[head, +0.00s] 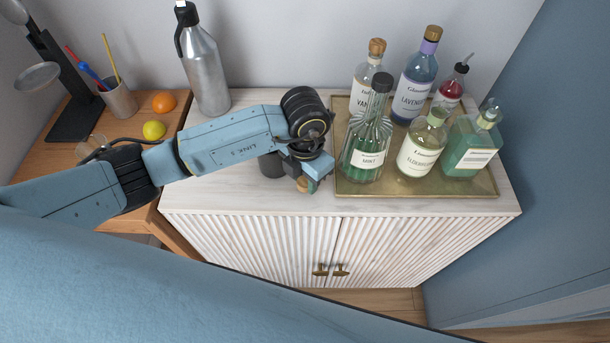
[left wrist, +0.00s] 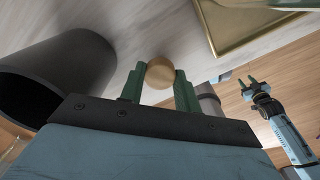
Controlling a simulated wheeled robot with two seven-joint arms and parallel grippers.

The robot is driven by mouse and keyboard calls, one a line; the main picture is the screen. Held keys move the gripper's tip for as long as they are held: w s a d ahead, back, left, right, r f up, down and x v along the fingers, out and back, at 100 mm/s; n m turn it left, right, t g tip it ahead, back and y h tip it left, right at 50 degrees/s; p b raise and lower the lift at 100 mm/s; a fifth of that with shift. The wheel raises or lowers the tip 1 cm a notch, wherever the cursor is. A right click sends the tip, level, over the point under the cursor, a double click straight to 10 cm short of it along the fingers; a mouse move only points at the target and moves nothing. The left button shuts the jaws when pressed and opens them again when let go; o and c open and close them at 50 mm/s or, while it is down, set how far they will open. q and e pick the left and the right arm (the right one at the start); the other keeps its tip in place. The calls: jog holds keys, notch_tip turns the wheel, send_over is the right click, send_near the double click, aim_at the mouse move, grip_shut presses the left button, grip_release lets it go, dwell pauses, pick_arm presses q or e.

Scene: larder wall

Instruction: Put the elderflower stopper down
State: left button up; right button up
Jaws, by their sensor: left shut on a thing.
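My left gripper (head: 307,184) is low over the front of the white cabinet top, left of the tray. In the left wrist view its green fingers (left wrist: 160,88) are shut on a round tan stopper (left wrist: 160,72), the elderflower stopper. The stopper also shows, small, below the fingers in the head view (head: 303,186). I cannot tell whether it touches the top. The elderflower bottle (head: 421,154) stands upright on the tray; its mouth is too small to judge. My right gripper (left wrist: 256,85) shows small in the left wrist view, with its fingers apart and empty.
A brass tray (head: 410,191) holds several bottles, the mint bottle (head: 366,150) nearest my left gripper. A dark cup (head: 270,166) stands close behind the gripper. The cabinet top (head: 240,197) is bare at front left. A steel flask (head: 206,75) stands at the back.

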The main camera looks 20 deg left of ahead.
aim_at(305, 181)
pick_arm(q)
jog(key=o, duration=0.9)
jog(key=shift+o, duration=0.2)
jog(key=shift+r, duration=0.35)
notch_tip(305, 181, up, 12)
jog(key=shift+f, duration=0.25)
